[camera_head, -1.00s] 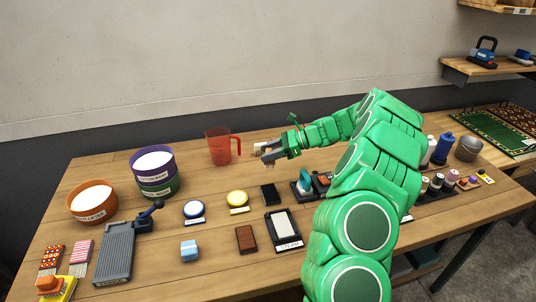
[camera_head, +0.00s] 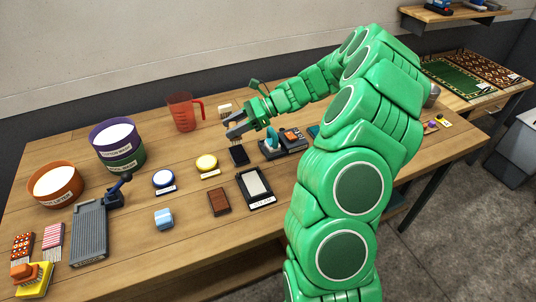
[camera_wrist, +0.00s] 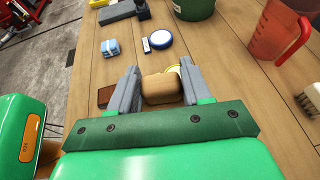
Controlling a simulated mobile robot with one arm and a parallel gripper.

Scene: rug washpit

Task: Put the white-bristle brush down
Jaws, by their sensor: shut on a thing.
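My gripper (camera_wrist: 160,86) is shut on a tan wooden block-shaped back, which I take to be the white-bristle brush (camera_wrist: 162,90). Its bristles are hidden in the wrist view. In the head view my gripper (camera_head: 235,130) is over the back middle of the wooden table (camera_head: 130,220), just behind a black block (camera_head: 238,155). The held brush is hardly visible there. I cannot tell whether it touches the table.
Bare wood lies between the jug and the pads.

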